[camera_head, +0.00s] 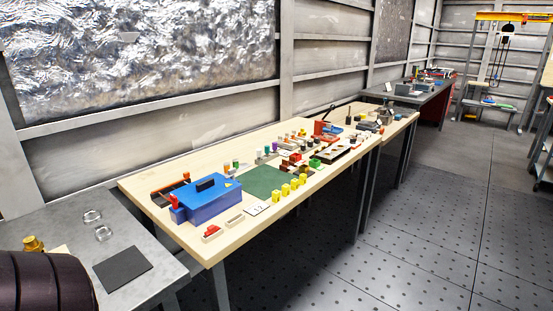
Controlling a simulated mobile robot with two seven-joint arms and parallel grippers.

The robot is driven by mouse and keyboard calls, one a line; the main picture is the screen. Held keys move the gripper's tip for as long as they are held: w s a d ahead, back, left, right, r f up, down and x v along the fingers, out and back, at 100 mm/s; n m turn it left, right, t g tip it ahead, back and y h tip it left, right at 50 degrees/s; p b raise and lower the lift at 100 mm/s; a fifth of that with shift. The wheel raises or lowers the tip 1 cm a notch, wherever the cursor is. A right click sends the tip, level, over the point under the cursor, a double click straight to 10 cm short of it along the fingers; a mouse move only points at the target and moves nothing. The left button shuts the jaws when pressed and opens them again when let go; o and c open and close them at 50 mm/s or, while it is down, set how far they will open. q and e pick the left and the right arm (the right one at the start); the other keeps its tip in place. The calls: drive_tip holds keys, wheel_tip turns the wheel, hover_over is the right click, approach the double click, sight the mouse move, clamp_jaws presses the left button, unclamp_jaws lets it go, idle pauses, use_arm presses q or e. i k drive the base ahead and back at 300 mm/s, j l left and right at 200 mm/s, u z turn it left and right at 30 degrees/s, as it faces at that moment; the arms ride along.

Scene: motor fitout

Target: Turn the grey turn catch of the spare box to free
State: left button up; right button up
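A blue box (208,203) with a dark handle on its lid sits at the near end of the pale wooden table (225,242). I cannot tell whether it is the spare box. A red part (174,201) shows at its left end. I cannot make out a grey turn catch anywhere; any catch is too small or hidden. Neither of my grippers is in view.
A grey table (60,215) at the near left carries two clear rings, a dark square plate (123,267) and a brass-coloured piece (33,244). Yellow blocks (286,190) and a green mat (262,180) lie beyond the blue box. The floor (420,240) at right is clear.

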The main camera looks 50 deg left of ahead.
sight(230, 172)
drive_tip(key=i, duration=1.3)
drive_tip(key=i+l+u, duration=0.15)
drive_tip(key=i, duration=1.1)
drive_tip(key=i+u, duration=0.15)
drive_tip(key=u, duration=2.55)
